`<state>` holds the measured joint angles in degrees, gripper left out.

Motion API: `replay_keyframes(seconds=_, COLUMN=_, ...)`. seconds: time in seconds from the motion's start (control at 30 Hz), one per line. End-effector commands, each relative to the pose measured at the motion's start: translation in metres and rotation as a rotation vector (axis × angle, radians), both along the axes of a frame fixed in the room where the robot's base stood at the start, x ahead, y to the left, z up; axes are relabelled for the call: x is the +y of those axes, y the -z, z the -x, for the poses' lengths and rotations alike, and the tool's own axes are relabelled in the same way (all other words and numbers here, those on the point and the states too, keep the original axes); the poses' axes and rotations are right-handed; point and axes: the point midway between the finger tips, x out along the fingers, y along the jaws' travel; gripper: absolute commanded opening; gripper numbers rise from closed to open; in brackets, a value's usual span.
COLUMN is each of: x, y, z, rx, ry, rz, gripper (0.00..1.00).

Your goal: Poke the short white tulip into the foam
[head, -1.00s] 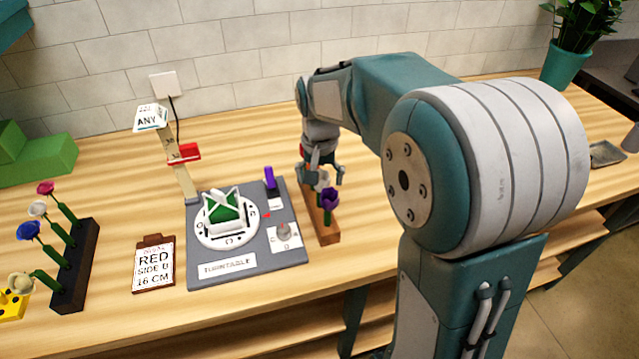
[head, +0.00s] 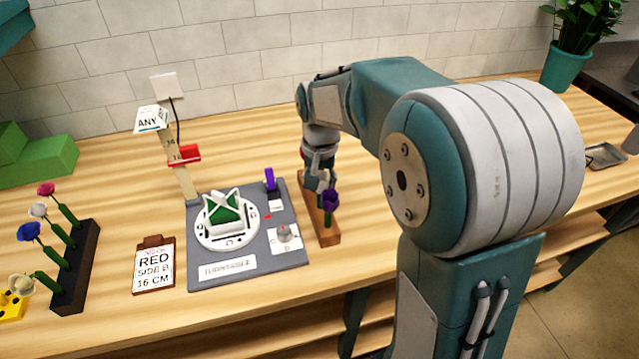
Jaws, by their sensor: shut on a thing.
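My gripper (head: 320,183) points down over the small brown wooden block (head: 329,236), right of the turntable. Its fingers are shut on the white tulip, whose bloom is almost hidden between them. The tulip's stem and its lower end are hidden. A purple tulip (head: 330,199) stands in the same block, just in front of the fingers. The green foam (head: 223,214) sits inside a white frame on the round white turntable (head: 247,236), to the left of my gripper and apart from it.
A grey turntable base (head: 205,277) carries a purple-topped post (head: 270,180) and a dial (head: 284,233). A ruler post with a red slider (head: 184,155) stands behind. A clipboard sign (head: 154,267) and a dark rack (head: 77,268) of several flowers are left. Bare table lies behind the turntable.

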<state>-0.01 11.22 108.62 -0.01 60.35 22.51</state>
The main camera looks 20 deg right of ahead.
Motion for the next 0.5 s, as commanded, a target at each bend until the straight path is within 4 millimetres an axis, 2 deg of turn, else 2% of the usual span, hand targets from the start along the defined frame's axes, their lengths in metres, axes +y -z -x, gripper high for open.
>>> replay_keyframes(seconds=0.3, x=0.000, y=-0.062, z=-0.001, rx=-0.009, ry=0.000, rz=0.000, gripper=0.30)
replay_keyframes(seconds=0.5, x=0.001, y=-0.091, z=-0.001, rx=-0.006, ry=0.000, rz=-0.001, gripper=0.30)
